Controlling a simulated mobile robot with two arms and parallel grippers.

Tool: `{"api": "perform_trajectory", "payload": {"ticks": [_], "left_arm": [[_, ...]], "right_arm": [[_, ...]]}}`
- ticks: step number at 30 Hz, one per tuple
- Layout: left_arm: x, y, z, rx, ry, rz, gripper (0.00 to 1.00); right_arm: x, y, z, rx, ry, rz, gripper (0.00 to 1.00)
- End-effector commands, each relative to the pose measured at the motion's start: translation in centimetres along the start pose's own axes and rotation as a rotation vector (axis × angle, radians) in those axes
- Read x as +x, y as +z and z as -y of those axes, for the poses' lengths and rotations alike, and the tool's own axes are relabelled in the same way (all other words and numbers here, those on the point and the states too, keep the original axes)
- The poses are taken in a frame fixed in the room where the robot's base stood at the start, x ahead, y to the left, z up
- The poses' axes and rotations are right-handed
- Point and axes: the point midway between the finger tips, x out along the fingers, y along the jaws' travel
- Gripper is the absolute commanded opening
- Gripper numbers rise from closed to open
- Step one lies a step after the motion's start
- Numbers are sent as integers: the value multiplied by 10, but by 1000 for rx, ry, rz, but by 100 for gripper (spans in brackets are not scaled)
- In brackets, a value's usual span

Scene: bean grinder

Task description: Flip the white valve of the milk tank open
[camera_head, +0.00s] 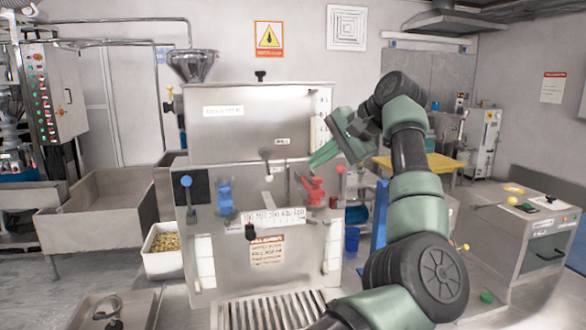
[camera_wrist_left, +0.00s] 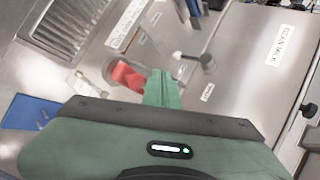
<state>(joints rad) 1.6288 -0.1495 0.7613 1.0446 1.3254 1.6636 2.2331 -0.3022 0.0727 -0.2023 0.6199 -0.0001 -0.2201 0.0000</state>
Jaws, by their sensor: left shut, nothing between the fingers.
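The steel milk tank (camera_head: 245,125) sits on top of the machine; its side bears a bean milk label in the left wrist view (camera_wrist_left: 245,70). Below it is a small valve with a grey knob and a white tip (camera_head: 268,178). It also shows in the left wrist view (camera_wrist_left: 178,55), just beyond and to the right of my fingertips. My left gripper (camera_head: 314,162) is shut and empty, its fingers together in the wrist view (camera_wrist_left: 161,80). In the head view it is right of the white-tipped valve, apart from it, and above the red valve (camera_head: 313,190).
A blue valve (camera_head: 225,197) stands left on the same ledge. The red valve (camera_wrist_left: 127,76) is close beside my fingers in the wrist view. A slotted grate (camera_head: 270,312) lies in front. A steel trough (camera_head: 95,215) stands at left.

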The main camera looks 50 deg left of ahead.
Motion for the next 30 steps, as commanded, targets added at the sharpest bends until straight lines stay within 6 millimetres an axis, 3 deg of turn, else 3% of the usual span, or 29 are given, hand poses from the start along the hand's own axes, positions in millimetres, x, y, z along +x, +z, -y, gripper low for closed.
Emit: {"api": "perform_trajectory", "payload": {"ticks": [5, 18, 22, 30], "left_arm": [[14, 1, 2, -4, 3, 2, 0], [103, 2, 4, -3, 1, 5, 0], [115, 2, 21, -4, 1, 3, 0], [128, 0, 29, -1, 1, -1, 0]], "right_arm": [[-4, -1, -5, -1, 6, 0, 0], [-30, -3, -9, 0, 10, -1, 0], [-42, -4, -9, 0, 10, -1, 0], [-48, -5, -9, 0, 10, -1, 0]]}}
